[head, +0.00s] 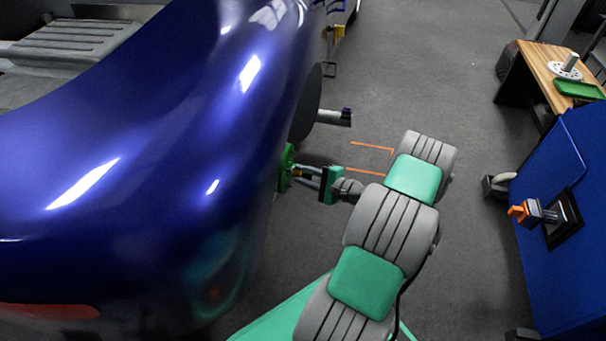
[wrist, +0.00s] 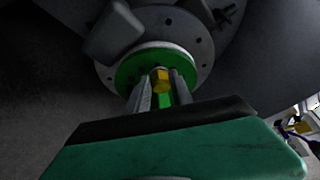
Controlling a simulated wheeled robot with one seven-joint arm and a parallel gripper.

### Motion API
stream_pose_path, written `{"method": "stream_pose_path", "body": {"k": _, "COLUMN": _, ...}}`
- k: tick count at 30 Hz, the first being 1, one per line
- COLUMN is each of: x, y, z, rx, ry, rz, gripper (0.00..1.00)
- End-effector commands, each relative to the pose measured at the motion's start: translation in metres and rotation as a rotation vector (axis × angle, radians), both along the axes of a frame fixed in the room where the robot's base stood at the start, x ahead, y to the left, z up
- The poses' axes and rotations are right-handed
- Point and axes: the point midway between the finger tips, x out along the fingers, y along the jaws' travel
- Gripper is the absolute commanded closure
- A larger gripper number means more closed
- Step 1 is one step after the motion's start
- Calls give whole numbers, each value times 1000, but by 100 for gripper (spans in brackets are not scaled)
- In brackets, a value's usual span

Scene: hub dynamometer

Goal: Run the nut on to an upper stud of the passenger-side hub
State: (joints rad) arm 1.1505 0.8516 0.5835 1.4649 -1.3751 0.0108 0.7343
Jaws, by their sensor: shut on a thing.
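The hub is a round grey flange with holes (wrist: 202,48) and a green ring (wrist: 128,70) on its face in the wrist view. In the head view its green part (head: 286,166) shows at the edge of the blue car body. My gripper (head: 298,173) reaches level to it from the right. In the wrist view my gripper's two grey fingers (wrist: 161,88) are shut on a brass-coloured nut (wrist: 161,76), in front of the ring's lower part. The stud is hidden behind the nut and fingers. I cannot tell whether the nut touches a stud.
The blue car body (head: 150,170) fills the left of the head view, close to my gripper. A blue cabinet (head: 555,200) with an orange-handled tool (head: 525,210) stands at right. Behind it is a wooden bench (head: 545,70) with a green tray (head: 580,89).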

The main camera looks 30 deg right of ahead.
Motion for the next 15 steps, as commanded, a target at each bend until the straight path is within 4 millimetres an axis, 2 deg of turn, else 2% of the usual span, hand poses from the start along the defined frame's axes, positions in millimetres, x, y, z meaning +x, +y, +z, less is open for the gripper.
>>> {"method": "stream_pose_path", "body": {"k": 15, "x": 5, "y": 4, "z": 0, "rx": -1, "ry": -1, "rz": -1, "gripper": 100}}
